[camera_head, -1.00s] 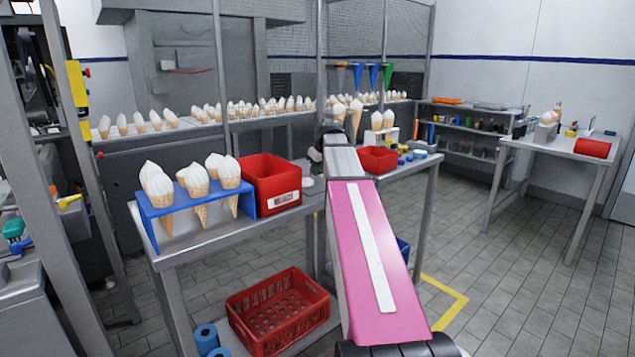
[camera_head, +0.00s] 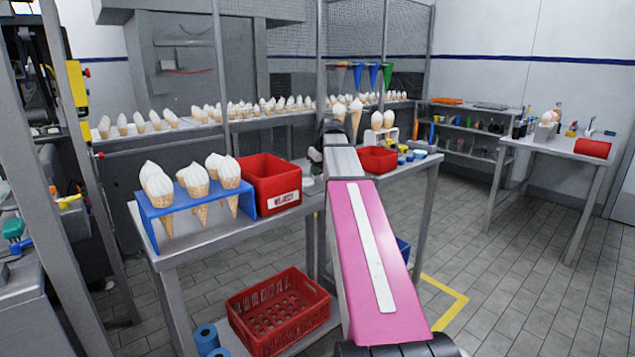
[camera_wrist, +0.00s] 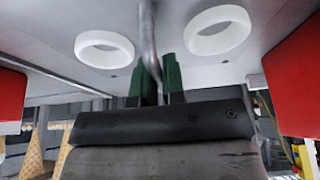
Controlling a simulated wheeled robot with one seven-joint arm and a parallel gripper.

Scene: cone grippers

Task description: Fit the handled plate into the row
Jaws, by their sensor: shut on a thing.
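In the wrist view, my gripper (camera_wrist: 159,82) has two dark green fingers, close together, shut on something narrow. A grey metal rod (camera_wrist: 148,35) shows at the fingers, and I take it for the handle of the handled plate. A pale grey surface lies beyond the fingers, with a white ring (camera_wrist: 82,40) to the left and another white ring (camera_wrist: 217,16) to the right. In the head view, my pink arm hides the gripper and what it holds.
A red bin (camera_head: 275,195) and a blue rack (camera_head: 200,208) of ice-cream cones stand left of my arm. A smaller red bin (camera_head: 378,160) stands right of it. A red crate (camera_head: 290,335) sits on the lower shelf. Funnels (camera_head: 373,76) hang behind. The floor at right is clear.

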